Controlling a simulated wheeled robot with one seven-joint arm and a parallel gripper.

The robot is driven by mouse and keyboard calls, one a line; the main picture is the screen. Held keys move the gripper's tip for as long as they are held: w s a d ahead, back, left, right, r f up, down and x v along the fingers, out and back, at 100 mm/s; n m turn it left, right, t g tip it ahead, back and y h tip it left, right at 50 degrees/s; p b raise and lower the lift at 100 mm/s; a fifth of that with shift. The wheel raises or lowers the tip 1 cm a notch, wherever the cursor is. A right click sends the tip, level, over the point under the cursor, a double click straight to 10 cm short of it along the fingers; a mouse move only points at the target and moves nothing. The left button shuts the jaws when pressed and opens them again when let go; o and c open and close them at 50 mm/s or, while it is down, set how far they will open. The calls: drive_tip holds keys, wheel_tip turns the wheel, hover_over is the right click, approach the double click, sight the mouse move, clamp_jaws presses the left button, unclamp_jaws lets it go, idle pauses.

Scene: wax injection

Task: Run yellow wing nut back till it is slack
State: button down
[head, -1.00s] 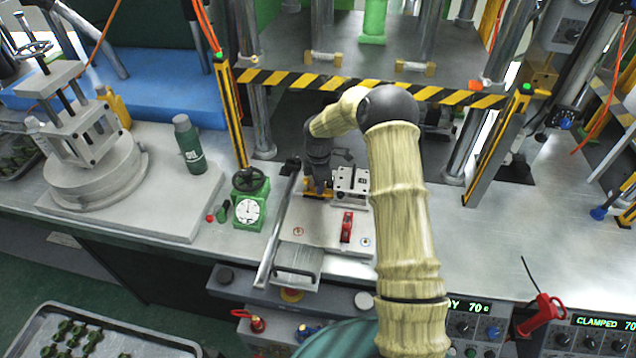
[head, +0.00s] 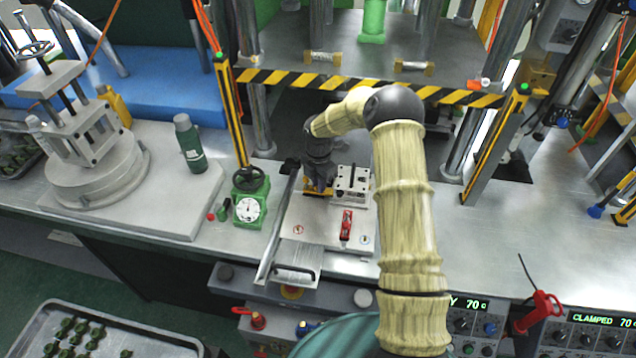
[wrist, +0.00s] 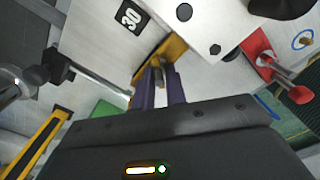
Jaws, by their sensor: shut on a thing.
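The yellow wing nut (wrist: 165,55) shows in the wrist view between and just beyond the fingertips of my gripper (wrist: 157,82). The purple-grey fingers are closed in on it, beside the metal mold block (wrist: 205,25). In the head view, my gripper (head: 318,186) points down at the left side of the mold block (head: 352,182), and a little yellow (head: 312,193) shows around it. The fingertips and most of the wing nut are hidden there.
A red toggle clamp (head: 346,224) stands on the plate in front of the block, and a green-based gauge (head: 248,209) stands to the left. A striped bar (head: 370,90) crosses behind my arm. The bench to the right is mostly clear.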

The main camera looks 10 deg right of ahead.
drive_tip(key=shift+d+f, duration=0.1)
drive_tip(key=shift+d, duration=0.05)
drive_tip(key=c, duration=1.5)
unclamp_jaws()
wheel_tip(320, 180, up, 17)
drive_tip(key=b, duration=0.3)
drive_tip(key=shift+r, duration=0.2)
